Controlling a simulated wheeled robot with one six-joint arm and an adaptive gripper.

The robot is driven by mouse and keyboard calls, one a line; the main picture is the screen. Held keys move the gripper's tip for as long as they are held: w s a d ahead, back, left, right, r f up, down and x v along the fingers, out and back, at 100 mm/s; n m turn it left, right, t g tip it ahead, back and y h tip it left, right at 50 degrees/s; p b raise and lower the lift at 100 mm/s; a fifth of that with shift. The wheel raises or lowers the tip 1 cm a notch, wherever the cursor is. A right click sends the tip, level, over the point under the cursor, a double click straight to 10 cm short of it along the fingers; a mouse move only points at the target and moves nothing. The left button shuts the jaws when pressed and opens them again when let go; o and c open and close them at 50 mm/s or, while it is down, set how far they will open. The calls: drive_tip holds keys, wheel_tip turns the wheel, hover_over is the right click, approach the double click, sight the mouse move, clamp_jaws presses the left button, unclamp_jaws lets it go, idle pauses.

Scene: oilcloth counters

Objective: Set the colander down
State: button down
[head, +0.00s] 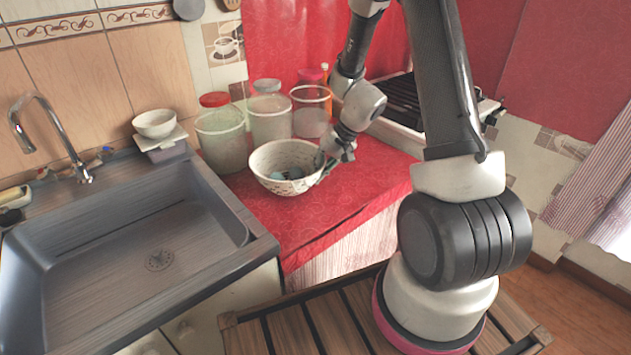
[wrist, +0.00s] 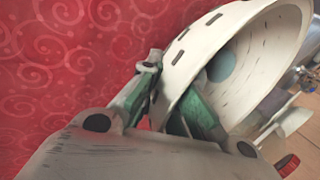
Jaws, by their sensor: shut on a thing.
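The colander (head: 262,178) is a pale bowl with slots in its wall, on or just above the red oilcloth counter (head: 345,200) in the head view; I cannot tell if its base touches the cloth. Something bluish shows inside it. My gripper (head: 328,165) is at its right rim. In the wrist view my gripper (wrist: 172,98) is shut on the wall of the colander (wrist: 192,50), with one green-padded finger outside and one inside. The colander's base is hidden in the wrist view.
Several lidded containers (head: 270,118) stand close behind the colander. A grey sink (head: 130,235) with a tap (head: 75,160) lies to the left. A small white bowl (head: 155,124) sits at the sink's back corner. Red cloth is clear in front and to the right.

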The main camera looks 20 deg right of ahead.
drive_tip(key=shift+f, duration=1.55)
drive_tip(key=c, duration=1.6)
unclamp_jaws()
drive_tip(key=shift+f, duration=0.1)
drive_tip(key=s+d+r+n+h, duration=0.15)
drive_tip(key=s+r, duration=0.25)
drive_tip(key=r, duration=0.5)
drive_tip(key=s+d+r, duration=0.3)
drive_tip(key=r, duration=0.7)
drive_tip(key=s+d+r+n+h, duration=0.1)
drive_tip(key=s+r, duration=0.2)
drive_tip(key=s, duration=0.3)
drive_tip(key=s+d+r+n+t+h, duration=0.1)
drive_tip(key=s+r, duration=0.3)
drive_tip(key=s, duration=0.2)
drive_tip(key=s+d+r+n+t+h, duration=0.1)
drive_tip(key=s+r+h, duration=0.1)
drive_tip(key=s+r, duration=0.2)
drive_tip(key=shift+s+d+r, duration=0.15)
drive_tip(key=shift+s+d, duration=0.05)
drive_tip(key=shift+s, duration=0.35)
drive_tip(key=shift+s+d+r, duration=0.1)
drive_tip(key=shift+s+d, duration=0.05)
drive_tip(key=shift+s, duration=0.35)
